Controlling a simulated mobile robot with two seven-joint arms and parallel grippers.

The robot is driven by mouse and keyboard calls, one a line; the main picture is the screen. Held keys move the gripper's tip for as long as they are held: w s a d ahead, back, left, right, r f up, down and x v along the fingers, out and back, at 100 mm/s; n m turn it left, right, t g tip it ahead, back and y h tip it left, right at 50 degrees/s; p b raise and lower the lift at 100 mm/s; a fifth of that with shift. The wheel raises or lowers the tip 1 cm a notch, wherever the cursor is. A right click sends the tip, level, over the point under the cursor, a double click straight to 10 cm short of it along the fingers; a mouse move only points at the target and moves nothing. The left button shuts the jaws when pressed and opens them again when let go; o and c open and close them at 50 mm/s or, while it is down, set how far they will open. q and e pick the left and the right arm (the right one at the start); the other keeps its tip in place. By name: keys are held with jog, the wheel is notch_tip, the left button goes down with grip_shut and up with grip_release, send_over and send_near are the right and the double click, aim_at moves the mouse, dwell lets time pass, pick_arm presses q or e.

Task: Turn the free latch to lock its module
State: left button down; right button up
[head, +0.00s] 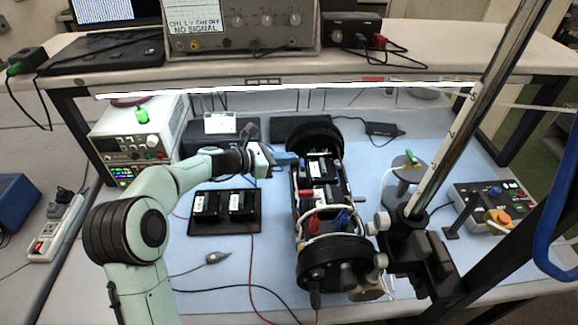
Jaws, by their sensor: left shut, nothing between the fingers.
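An open cylinder frame (295,205) with black round ends lies lengthwise on the blue mat, with black modules (321,168) inside it. Small red parts (306,194) and blue parts (342,218) show on and beside the modules; I cannot tell which one is the free latch. My left gripper (288,158) reaches in from the left, shut and empty, with its blue fingertips at the left side of the cylinder near its far end. I cannot tell whether the tips touch anything. My right gripper is not in view.
Two black modules sit on a dark tray (225,224) left of the cylinder. A metal pole with a clamp base (412,250) stands close on the right. A control box (487,208) is farther right, a power supply (130,150) at left. Cables cross the mat.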

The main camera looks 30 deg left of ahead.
pick_arm(q)
jog(key=shift+s+d, duration=0.1)
jog(key=shift+s, duration=0.1)
jog(key=shift+s+d+b, duration=0.35)
jog(key=shift+d+b, duration=0.05)
jog(key=shift+d, duration=0.2)
